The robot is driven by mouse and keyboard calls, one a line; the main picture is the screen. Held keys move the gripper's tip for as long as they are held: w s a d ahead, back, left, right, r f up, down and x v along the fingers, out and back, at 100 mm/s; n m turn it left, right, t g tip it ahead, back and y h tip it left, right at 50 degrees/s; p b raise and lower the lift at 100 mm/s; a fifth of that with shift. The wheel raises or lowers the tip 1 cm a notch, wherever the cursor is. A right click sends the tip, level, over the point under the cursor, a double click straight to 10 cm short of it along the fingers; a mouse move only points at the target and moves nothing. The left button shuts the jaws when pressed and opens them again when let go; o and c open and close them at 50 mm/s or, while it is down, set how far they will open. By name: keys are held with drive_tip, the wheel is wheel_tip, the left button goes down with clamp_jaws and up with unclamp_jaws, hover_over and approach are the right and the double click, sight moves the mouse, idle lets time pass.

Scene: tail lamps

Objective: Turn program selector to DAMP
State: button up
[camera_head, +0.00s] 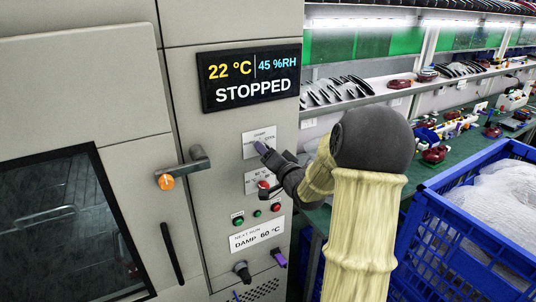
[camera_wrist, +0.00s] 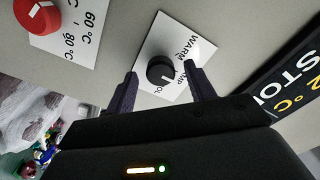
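The program selector is a black round knob (camera_wrist: 160,70) on a white label plate (camera_wrist: 150,48). The plate also shows in the head view (camera_head: 250,141). In the wrist view I read WARM, and partly hidden letters "MP" and "OL". A white mark on the knob points to the lower right in that view; I cannot tell exactly which word it meets. My gripper (camera_wrist: 161,72) is open, with its dark fingers on either side of the knob and gaps showing between. In the head view my gripper (camera_head: 263,152) hides the knob.
A sign (camera_head: 257,235) reads NEXT RUN, DAMP 60 °C. The display (camera_head: 250,76) reads STOPPED. Below the selector is a red temperature knob (camera_wrist: 35,15). A door handle (camera_head: 183,167) juts out to the left. A blue crate (camera_head: 455,245) stands at the right.

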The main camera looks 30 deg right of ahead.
drive_tip(key=s+b, duration=0.4)
drive_tip(key=s, duration=1.3)
drive_tip(key=shift+s+d, duration=0.2)
drive_tip(key=shift+d, duration=0.05)
